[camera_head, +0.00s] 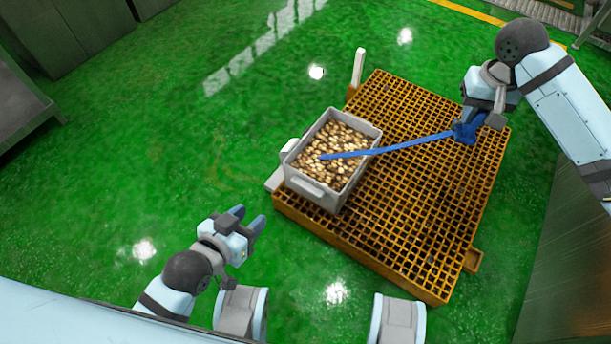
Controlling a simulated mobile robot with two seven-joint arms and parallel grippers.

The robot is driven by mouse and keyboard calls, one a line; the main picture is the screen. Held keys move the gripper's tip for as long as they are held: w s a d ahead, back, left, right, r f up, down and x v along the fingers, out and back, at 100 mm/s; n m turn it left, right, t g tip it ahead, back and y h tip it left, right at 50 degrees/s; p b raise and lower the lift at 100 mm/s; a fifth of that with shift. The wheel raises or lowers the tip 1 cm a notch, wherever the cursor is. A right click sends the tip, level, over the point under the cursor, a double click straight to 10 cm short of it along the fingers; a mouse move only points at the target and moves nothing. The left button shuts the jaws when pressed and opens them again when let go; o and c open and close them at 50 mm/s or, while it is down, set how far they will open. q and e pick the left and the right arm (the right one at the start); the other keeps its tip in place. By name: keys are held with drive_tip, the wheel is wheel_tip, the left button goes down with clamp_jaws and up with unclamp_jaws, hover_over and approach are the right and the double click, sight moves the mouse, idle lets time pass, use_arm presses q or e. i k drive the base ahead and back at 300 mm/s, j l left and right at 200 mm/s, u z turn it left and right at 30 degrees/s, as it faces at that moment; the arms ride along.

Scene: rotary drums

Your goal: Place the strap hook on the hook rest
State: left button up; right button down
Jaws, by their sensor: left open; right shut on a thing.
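A long, thin blue tool (405,145), which I take to be the strap hook, reaches from my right gripper (466,131) leftward across the orange grated platform. Its far end lies over the grey crate's contents; I cannot tell whether it touches them. My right gripper is shut on its right end, over the platform's right side. My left gripper (248,217) is open and empty, over the green floor left of the platform. A pale upright post (358,67) stands at the platform's far left corner; I cannot tell whether it is the hook rest.
The orange grated platform (425,210) fills the centre right. The grey crate (318,193), full of small brown and pale pieces, stands on its left part. A metal panel (565,265) is close on the right. Grey cabinets (70,35) stand far left, with open floor between.

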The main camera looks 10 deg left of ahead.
sight(280, 178)
drive_tip(key=j+z, duration=0.2)
drive_tip(key=j, duration=0.75)
drive_tip(key=i+j+z, duration=0.15)
drive_tip(key=j, duration=0.45)
drive_tip(key=i+j+z, duration=0.1)
drive_tip(key=j, duration=0.5)
drive_tip(key=i+j+z, duration=0.15)
drive_tip(key=j, duration=0.5)
drive_tip(key=i+j, duration=0.1)
drive_tip(key=j, duration=0.2)
drive_tip(key=i+j+z, duration=0.15)
drive_tip(key=j, duration=0.4)
drive_tip(key=i+j+z, duration=0.1)
drive_tip(key=i+j, duration=0.15)
drive_tip(key=i+j+z, duration=0.1)
drive_tip(key=i+j, duration=0.15)
drive_tip(key=j, duration=0.2)
